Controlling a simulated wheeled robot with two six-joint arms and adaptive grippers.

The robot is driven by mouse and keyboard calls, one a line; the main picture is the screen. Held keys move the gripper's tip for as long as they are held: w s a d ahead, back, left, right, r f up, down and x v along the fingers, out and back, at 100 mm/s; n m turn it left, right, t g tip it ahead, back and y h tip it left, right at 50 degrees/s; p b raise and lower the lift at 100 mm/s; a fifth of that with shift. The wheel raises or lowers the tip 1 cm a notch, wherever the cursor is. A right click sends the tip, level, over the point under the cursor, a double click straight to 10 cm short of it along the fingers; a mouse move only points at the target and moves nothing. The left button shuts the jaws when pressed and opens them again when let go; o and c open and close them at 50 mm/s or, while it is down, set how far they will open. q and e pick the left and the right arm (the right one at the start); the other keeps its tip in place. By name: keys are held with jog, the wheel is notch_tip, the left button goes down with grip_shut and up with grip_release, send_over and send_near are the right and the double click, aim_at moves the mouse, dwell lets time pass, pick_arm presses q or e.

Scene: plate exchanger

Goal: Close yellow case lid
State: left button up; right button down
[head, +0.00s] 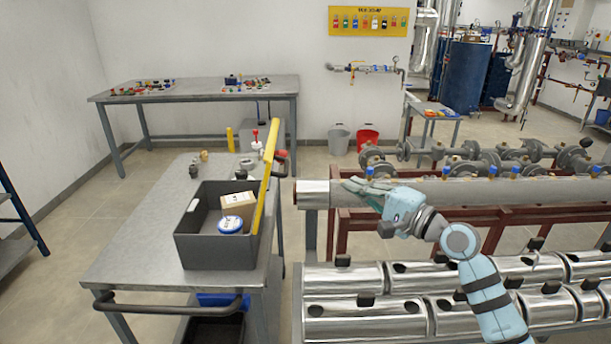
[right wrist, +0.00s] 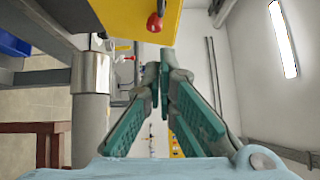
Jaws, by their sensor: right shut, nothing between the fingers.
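The case is an open dark grey box (head: 205,252) on the metal cart, with its yellow lid (head: 266,185) standing up, tilted, along its right side. Inside are a cardboard box (head: 238,205) and a blue-and-white round tin or roll (head: 230,225). My right gripper (head: 353,186) is to the right of the lid, apart from it, in front of the pipe end. In the right wrist view the fingers (right wrist: 164,72) are together and empty, and a yellow panel (right wrist: 120,14), which looks like the lid, shows at the top. My left gripper is not in view.
The cart (head: 135,240) has a dark handle bar (head: 165,306) at its front. A large horizontal pipe (head: 470,191) on a red-brown frame lies behind my right arm. Silver cylinders (head: 345,318) fill a rack below. A workbench (head: 195,92) stands at the back.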

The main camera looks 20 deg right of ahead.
aim_at(275, 173)
jog(key=w+a, duration=0.9)
jog(key=shift+r+p, duration=0.15)
jog(key=shift+p, duration=0.2)
jog(key=shift+d, duration=0.15)
